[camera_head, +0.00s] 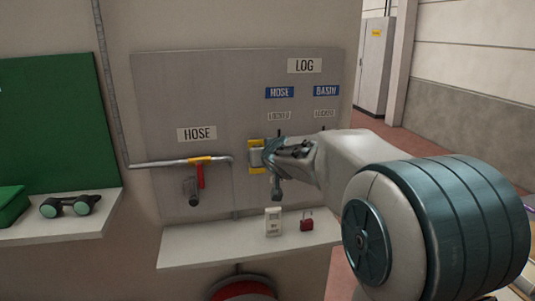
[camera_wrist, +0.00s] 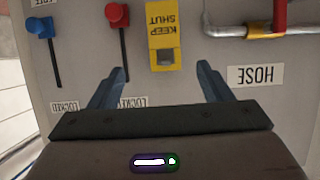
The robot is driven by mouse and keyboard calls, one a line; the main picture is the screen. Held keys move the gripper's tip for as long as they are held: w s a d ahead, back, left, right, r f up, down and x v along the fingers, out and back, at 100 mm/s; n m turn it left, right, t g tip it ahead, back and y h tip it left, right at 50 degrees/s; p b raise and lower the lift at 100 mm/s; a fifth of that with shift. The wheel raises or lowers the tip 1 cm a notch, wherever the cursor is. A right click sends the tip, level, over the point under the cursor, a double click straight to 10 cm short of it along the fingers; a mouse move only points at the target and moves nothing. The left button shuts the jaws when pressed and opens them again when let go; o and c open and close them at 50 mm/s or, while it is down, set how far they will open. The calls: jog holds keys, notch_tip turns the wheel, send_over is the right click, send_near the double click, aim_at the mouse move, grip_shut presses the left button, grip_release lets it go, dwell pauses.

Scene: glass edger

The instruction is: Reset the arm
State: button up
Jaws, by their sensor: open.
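My gripper (camera_head: 277,172) is in front of the wall panel (camera_head: 180,90), at the right part of it. In the wrist view my gripper (camera_wrist: 160,72) has its two fingers wide apart, with nothing between them. The panel is seen rotated there. A yellow KEEP SHUT tag (camera_wrist: 162,22) with a grey fitting lies beyond the fingers. In the head view the yellow piece (camera_head: 255,168) is just left of my gripper and partly hidden by it. I cannot tell whether they touch.
A pipe (camera_head: 165,163) with a red valve handle (camera_head: 201,176) runs left of my gripper. Blue (camera_wrist: 40,28) and red (camera_wrist: 117,14) knobs show in the wrist view. Goggles (camera_head: 70,206) lie at left.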

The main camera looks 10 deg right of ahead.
jog(key=s+f+g, duration=0.3)
jog(key=s+f, duration=0.1)
jog(key=s, duration=0.8)
jog(key=s+f+g, duration=0.3)
jog(key=s+f, duration=0.1)
jog(key=s, duration=0.8)
jog(key=s+f+g, duration=0.3)
jog(key=s+f, duration=0.2)
jog(key=s, duration=0.7)
jog(key=shift+a+g, duration=0.15)
jog(key=shift+g, duration=0.25)
